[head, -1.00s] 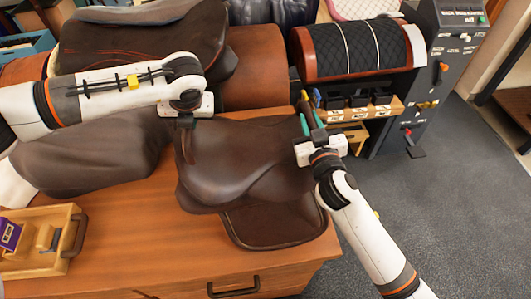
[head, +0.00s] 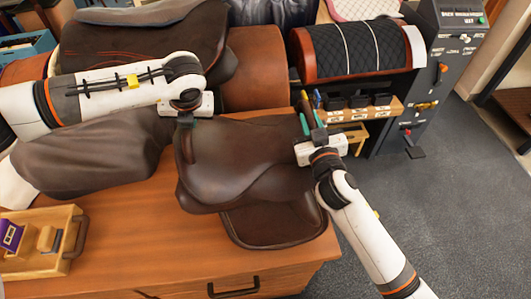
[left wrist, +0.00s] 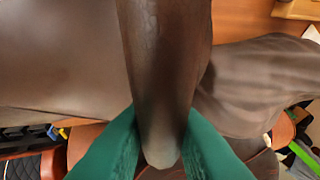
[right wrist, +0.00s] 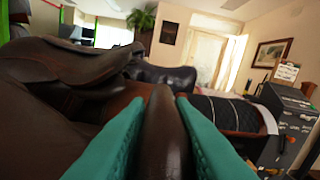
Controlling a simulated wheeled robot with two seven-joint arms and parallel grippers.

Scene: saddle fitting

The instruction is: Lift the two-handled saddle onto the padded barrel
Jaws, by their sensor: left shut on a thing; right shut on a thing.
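The brown leather saddle (head: 235,170) lies over the wooden bench's right end, its flap (head: 275,225) hanging toward the front. I cannot tell whether it touches the bench everywhere. My left gripper (head: 187,119) is shut on its left handle; the left wrist view shows that dark handle (left wrist: 165,50) between teal fingers. My right gripper (head: 305,124) is shut on the right handle, which shows between teal fingers in the right wrist view (right wrist: 163,135). The padded barrel (head: 350,50), black quilted with white straps and reddish-brown ends, stands behind to the right, bare on top.
Another saddle (head: 145,45) sits on a brown barrel (head: 255,70) at the back left. A wooden tray (head: 60,262) is on the bench (head: 140,240) at front left. A grey control cabinet (head: 435,70) stands right of the padded barrel. Grey floor is clear at right.

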